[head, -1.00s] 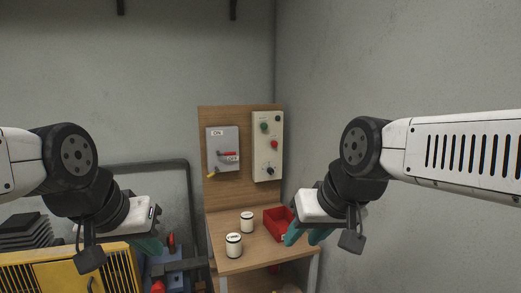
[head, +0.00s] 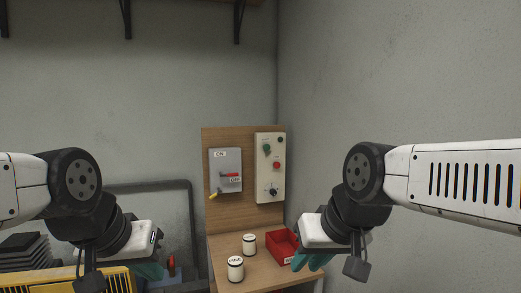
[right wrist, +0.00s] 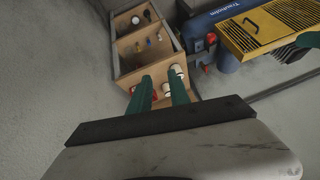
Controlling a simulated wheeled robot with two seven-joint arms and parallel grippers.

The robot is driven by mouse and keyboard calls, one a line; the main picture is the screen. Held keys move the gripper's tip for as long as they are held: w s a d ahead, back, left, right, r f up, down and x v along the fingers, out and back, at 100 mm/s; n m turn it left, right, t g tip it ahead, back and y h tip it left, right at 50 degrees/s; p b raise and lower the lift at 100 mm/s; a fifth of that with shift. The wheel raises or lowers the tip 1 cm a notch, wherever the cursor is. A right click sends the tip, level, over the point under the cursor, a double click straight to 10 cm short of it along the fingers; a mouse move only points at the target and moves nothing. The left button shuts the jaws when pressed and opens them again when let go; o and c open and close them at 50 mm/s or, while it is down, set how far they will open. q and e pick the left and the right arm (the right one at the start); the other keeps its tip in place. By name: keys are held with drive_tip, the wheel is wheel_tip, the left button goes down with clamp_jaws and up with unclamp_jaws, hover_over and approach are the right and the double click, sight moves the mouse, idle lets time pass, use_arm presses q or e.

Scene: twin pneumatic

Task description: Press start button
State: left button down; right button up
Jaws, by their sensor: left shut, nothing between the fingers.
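The control panel (head: 270,180) is a cream box on the wooden backboard. It carries a green button (head: 267,148) near the top, a red button (head: 277,165) below it, and a dark knob (head: 272,191) lower down. No start label is legible. My right gripper (head: 308,262) is open and empty, low and to the right of the panel, seen in front of the red bin. Its teal fingers (right wrist: 159,98) stand apart in the right wrist view. My left gripper (head: 150,273) is shut and empty at the lower left, well away from the panel.
Two white cylinders (head: 249,244) and a red bin (head: 279,243) stand on the wooden bench. A yellow slatted unit (head: 85,284) is at lower left. A wall is close on the right.

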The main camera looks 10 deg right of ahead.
clamp_jaws()
idle(1.4)
